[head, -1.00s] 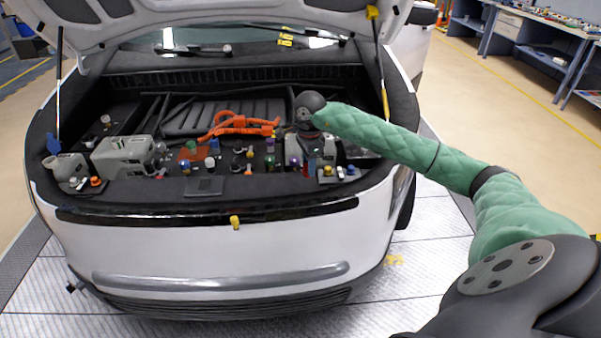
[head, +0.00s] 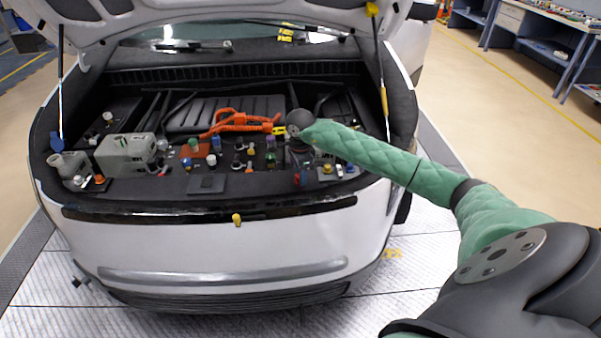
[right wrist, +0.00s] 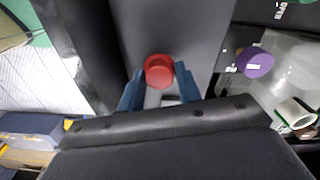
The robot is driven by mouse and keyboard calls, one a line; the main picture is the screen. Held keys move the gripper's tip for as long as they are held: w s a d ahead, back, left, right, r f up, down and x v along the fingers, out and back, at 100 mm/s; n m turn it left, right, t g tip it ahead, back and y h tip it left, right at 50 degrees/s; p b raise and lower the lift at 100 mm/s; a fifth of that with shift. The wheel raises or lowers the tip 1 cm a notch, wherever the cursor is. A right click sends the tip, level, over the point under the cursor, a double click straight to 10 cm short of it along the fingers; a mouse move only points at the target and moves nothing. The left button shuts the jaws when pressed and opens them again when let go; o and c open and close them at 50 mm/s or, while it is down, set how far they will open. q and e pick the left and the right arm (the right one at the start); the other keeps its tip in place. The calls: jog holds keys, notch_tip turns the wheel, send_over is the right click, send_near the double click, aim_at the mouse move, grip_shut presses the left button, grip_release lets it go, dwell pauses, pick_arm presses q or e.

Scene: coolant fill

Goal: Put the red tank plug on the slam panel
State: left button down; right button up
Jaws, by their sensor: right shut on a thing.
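The red tank plug (right wrist: 159,70) sits between the blue fingertips of my right gripper (right wrist: 160,88), which is shut on it. In the head view my right gripper (head: 303,176) hangs low at the right front of the engine bay, with a small bit of red at its tips. The slam panel (head: 255,188) is the dark strip along the front edge of the bay. Dark grey surfaces lie behind the plug in the right wrist view; I cannot tell whether the plug touches them. My left gripper is not in view.
A translucent tank (right wrist: 287,75) with a purple cap (right wrist: 255,62) and an open neck (right wrist: 295,114) lies right of the plug. Several coloured caps and an orange cable (head: 240,122) fill the bay. A flat dark plate (head: 206,184) lies at the front. The raised hood is overhead.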

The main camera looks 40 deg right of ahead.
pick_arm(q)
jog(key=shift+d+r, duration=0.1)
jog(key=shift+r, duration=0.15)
pick_arm(e)
jog(key=shift+f, duration=0.1)
jog(key=o, duration=0.8)
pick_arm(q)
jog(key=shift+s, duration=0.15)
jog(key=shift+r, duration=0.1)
pick_arm(e)
jog(key=shift+r, duration=0.4)
jog(key=shift+r+b, duration=0.25)
jog(key=shift+b, duration=0.1)
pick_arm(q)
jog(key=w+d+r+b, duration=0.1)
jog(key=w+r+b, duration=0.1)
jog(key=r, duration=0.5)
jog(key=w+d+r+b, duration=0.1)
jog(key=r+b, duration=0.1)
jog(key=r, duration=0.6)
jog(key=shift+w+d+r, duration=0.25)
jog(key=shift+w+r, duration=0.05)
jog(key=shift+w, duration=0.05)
pick_arm(e)
notch_tip(320, 180, up, 11)
jog(key=shift+a+f, duration=0.1)
